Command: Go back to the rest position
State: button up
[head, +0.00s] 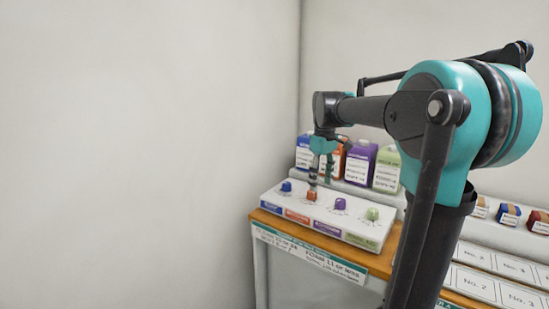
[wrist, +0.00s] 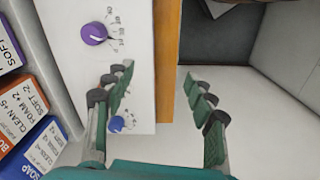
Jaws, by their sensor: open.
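My gripper (head: 320,180) points down over the white dial panel in the head view, close to the orange knob (head: 311,196). Whether it touches the knob cannot be told there. In the wrist view my gripper (wrist: 160,78) is open, its two fingers wide apart with nothing between them. The left finger is over the white panel (wrist: 140,60) and hides the orange knob; the right finger is past the wooden edge. The green knob (head: 372,214) shows in the head view.
Behind the panel stand blue, orange, purple (head: 360,162) and green (head: 387,169) labelled containers. Numbered white cards (head: 478,284) and small boxes (head: 508,214) lie to the right. Walls close the corner at left. The wooden counter edge (head: 380,266) runs in front.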

jog(key=s+d+f+m+t, duration=0.2)
jog(key=s+f+m, duration=0.2)
jog(key=s+f, duration=0.6)
jog(key=s+d+f+m+t, duration=0.2)
jog(key=s+f+m, duration=0.2)
jog(key=s+f, duration=0.7)
notch_tip(320, 180, down, 4)
jog(key=shift+s, duration=0.2)
dwell(0.5)
